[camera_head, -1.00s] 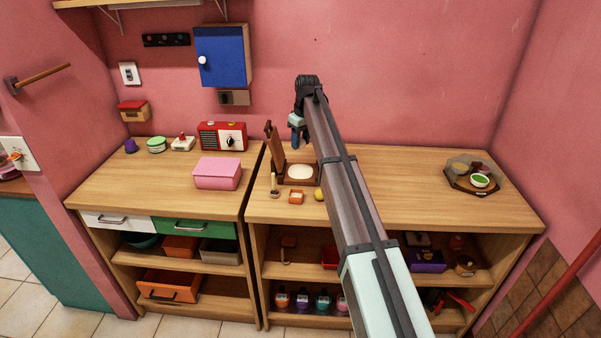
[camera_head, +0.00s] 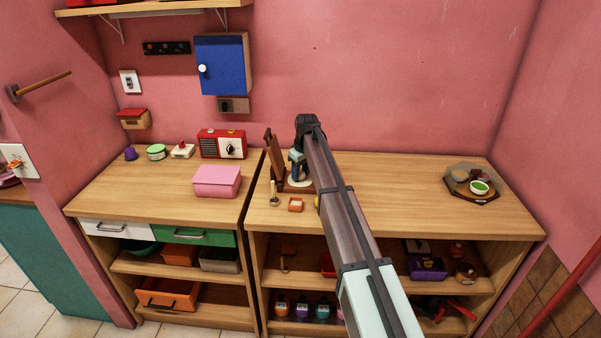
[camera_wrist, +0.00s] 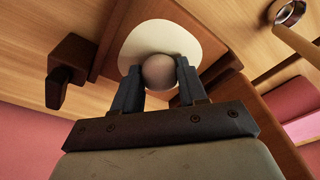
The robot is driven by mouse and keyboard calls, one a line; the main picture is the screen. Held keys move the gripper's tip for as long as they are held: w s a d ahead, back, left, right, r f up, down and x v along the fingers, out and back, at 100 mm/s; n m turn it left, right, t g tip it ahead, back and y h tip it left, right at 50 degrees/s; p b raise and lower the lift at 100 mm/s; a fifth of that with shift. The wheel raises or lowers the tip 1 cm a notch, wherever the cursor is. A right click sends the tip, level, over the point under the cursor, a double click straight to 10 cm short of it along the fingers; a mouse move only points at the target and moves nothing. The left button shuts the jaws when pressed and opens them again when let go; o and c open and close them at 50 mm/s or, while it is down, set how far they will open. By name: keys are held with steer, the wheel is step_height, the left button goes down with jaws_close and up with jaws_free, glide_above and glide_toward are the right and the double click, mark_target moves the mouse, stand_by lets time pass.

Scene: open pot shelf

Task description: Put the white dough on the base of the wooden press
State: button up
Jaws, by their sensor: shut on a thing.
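The wooden press stands on the right counter in the head view, with its brown lid (camera_head: 275,160) raised upright at the left. Its base (camera_head: 303,189) lies flat and is mostly hidden behind my gripper (camera_head: 298,176). In the wrist view my gripper (camera_wrist: 160,82) is shut on the round white dough (camera_wrist: 161,70), which looks greyish in shadow. The ball is over a flat white disc (camera_wrist: 145,37) on the brown base. I cannot tell whether the ball touches the disc. The dough is hidden in the head view.
A small ladle-like tool (camera_head: 274,196) and an orange dish (camera_head: 296,205) are in front of the press. A pink box (camera_head: 217,181) stands on the left counter. A dark tray (camera_head: 470,191) with small bowls is far right. The counter between the press and tray is clear.

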mark_target(304, 178)
steer(key=shift+f, duration=0.1)
steer(key=o, duration=1)
steer(key=shift+o, duration=0.2)
step_height(304, 178, up, 12)
steer(key=s+d, duration=0.1)
steer(key=shift+s, duration=0.15)
steer(key=shift+d, duration=0.1)
